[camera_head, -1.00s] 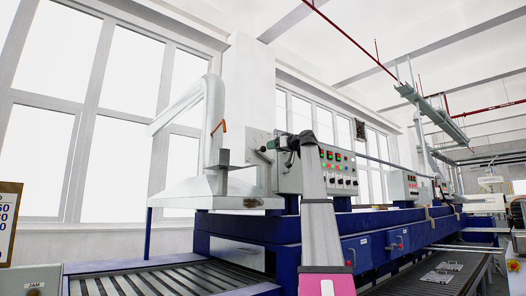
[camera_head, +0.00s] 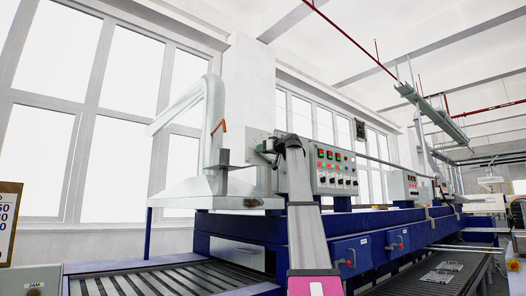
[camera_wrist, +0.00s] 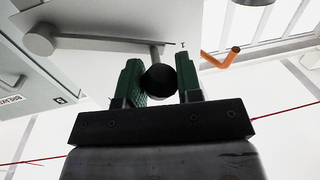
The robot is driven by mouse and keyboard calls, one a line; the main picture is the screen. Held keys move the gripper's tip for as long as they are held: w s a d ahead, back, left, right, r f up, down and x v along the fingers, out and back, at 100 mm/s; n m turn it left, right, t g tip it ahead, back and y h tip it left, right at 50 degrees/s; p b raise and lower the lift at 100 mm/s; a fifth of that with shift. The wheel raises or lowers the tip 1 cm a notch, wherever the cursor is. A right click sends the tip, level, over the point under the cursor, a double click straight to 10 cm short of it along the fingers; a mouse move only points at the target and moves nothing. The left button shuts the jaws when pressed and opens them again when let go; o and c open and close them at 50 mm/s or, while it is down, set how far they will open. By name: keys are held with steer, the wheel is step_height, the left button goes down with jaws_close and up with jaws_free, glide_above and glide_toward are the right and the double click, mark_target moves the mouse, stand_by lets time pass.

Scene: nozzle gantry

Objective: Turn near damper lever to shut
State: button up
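The near damper lever sits on a pale plate (camera_wrist: 110,22) by the hood. In the wrist view its round hub (camera_wrist: 40,38) is at upper left, and its bar (camera_wrist: 105,42) runs right to a short stem with a dark round knob (camera_wrist: 158,79). A small "I" mark is near the bar's far end. My gripper (camera_wrist: 160,75) has its green fingers apart, with the knob between them. The knob overlaps the left finger; I cannot tell whether it touches either. In the head view my gripper (camera_head: 265,147) is at the plate and hides the lever.
A control box (camera_head: 330,168) with lit buttons stands just right of my arm. The hood and its duct (camera_head: 214,110) are to the left, with an orange handle (camera_head: 218,127) on the duct. That handle also shows in the wrist view (camera_wrist: 222,60). Blue machine frames lie below.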

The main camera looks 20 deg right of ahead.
jaws_close()
steer(key=shift+s+a+f+n, duration=0.1)
steer(key=shift+a+f+n, duration=0.1)
steer(key=shift+f+n, duration=0.95)
steer(key=shift+s+a+f+n, duration=0.1)
steer(key=shift+a+f+n, duration=0.1)
steer(key=shift+f+n, duration=0.9)
steer(key=o, duration=0.9)
jaws_free()
steer(key=shift+c, duration=0.2)
steer(key=v, duration=1)
steer(key=shift+s+d+r, duration=0.15)
steer(key=shift+s+r, duration=0.1)
steer(key=shift+s, duration=0.1)
